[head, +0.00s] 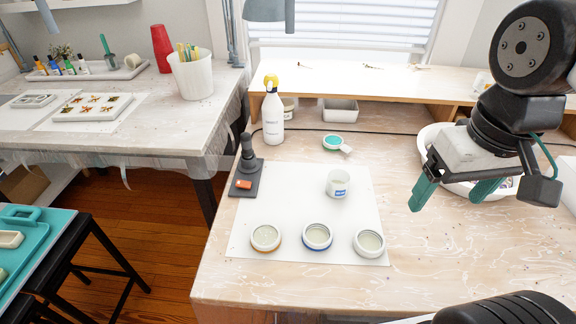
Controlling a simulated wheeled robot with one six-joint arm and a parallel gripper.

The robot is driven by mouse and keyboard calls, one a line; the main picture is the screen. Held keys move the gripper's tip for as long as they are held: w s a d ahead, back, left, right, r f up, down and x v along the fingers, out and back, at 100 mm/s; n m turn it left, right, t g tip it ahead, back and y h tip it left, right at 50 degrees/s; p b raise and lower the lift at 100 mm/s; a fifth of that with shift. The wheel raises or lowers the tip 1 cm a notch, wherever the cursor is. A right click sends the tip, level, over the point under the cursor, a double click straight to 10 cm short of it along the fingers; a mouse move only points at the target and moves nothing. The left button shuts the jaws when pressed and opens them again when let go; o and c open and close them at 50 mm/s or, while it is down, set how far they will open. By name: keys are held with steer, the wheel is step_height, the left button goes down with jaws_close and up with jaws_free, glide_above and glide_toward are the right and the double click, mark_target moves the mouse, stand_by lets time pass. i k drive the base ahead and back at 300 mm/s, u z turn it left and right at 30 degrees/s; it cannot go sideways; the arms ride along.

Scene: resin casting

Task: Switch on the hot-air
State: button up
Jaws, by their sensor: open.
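A dark upright tool (247,152), which looks like the hot-air tool, stands at the left edge of the wooden table. Its flat grey base (236,188) carries an orange switch (244,184) at the front. I cannot tell the switch's position. My gripper (451,195) hangs over the right side of the table, well to the right of the tool. Its teal fingers are spread apart with nothing between them.
A white mat (300,212) holds a white cup (338,184) and three round molds (266,237), (317,236), (369,243). A spray bottle (272,115) stands behind the tool. A teal-topped round item (333,142) lies behind the mat. A white basin (432,150) sits behind my gripper.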

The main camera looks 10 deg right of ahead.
mark_target(240, 184)
steer(key=k, duration=1.3)
steer(key=u, duration=0.95)
steer(key=i, duration=1.5)
steer(key=z, duration=0.75)
